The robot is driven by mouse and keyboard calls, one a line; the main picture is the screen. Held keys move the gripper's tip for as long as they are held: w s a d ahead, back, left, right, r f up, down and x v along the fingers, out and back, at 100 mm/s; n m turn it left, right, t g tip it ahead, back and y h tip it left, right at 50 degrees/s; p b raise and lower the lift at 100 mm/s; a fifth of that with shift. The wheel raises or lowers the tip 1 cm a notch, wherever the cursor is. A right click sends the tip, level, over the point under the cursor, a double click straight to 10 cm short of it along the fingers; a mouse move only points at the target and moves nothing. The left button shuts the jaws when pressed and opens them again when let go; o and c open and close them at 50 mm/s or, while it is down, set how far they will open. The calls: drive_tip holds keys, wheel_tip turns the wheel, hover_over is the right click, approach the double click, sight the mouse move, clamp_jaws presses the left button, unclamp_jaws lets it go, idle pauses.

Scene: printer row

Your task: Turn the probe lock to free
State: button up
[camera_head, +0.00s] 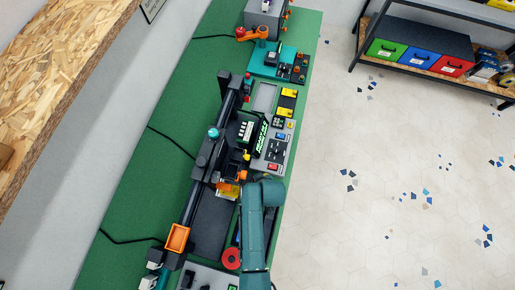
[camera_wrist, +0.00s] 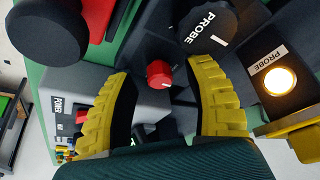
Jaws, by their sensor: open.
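In the wrist view a black round knob marked PROBE (camera_wrist: 205,28), with a white pointer line, sits at the top, just beyond the right fingertip. A small red knob (camera_wrist: 160,73) with a pale mark shows in the gap between the fingertips. A lit lamp (camera_wrist: 280,82) under a PROBE label is on the right. I cannot tell for sure which knob is the probe lock. My gripper (camera_wrist: 158,82) has yellow ribbed fingers, spread apart with nothing held. In the head view the gripper (camera_head: 230,188) is over the long black machine, partly hidden by my arm.
Another big black knob (camera_wrist: 45,28) and a red part (camera_wrist: 97,18) are at the upper left of the wrist view. A grey box (camera_wrist: 70,108) stands left of the fingers.

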clamp_jaws()
drive_tip(key=shift+m, duration=0.3)
idle(0.3)
drive_tip(key=m+h+p, duration=0.1)
drive_tip(key=m, duration=0.2)
drive_tip(key=shift+s+a, duration=0.1)
drive_tip(key=shift+m+h, duration=0.9)
drive_tip(key=shift+m, duration=1)
